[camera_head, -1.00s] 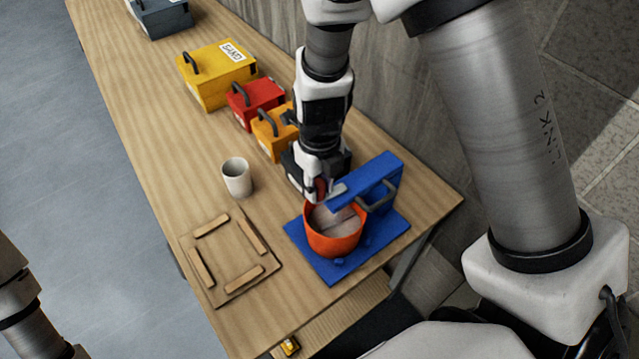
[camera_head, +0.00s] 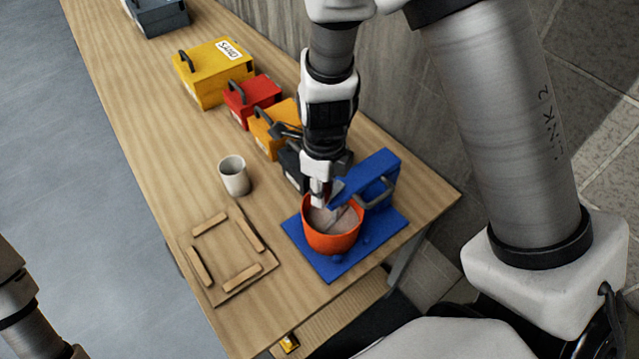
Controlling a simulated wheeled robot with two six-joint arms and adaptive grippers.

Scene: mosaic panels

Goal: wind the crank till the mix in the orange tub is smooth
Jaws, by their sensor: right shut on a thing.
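The orange tub (camera_head: 331,238) stands on the blue base (camera_head: 366,246) of the mixer near the table's right end. A greyish-pink mix (camera_head: 322,217) shows inside it, with a grey paddle standing in it. The blue mixer arm (camera_head: 365,178) reaches over the tub from the right. My right gripper (camera_head: 321,192) is above the tub's far rim, at the end of the mixer arm, shut on what seems to be the crank handle; the crank is mostly hidden by the gripper. My left gripper is out of view; only part of my left arm shows at the lower left.
A white cup (camera_head: 234,176) and a wooden frame panel (camera_head: 226,257) lie left of the mixer. A yellow SAND box (camera_head: 213,78), a red box (camera_head: 251,100), an orange box (camera_head: 270,135) and a dark box (camera_head: 158,16) line the table's back. Bare table lies left of the boxes.

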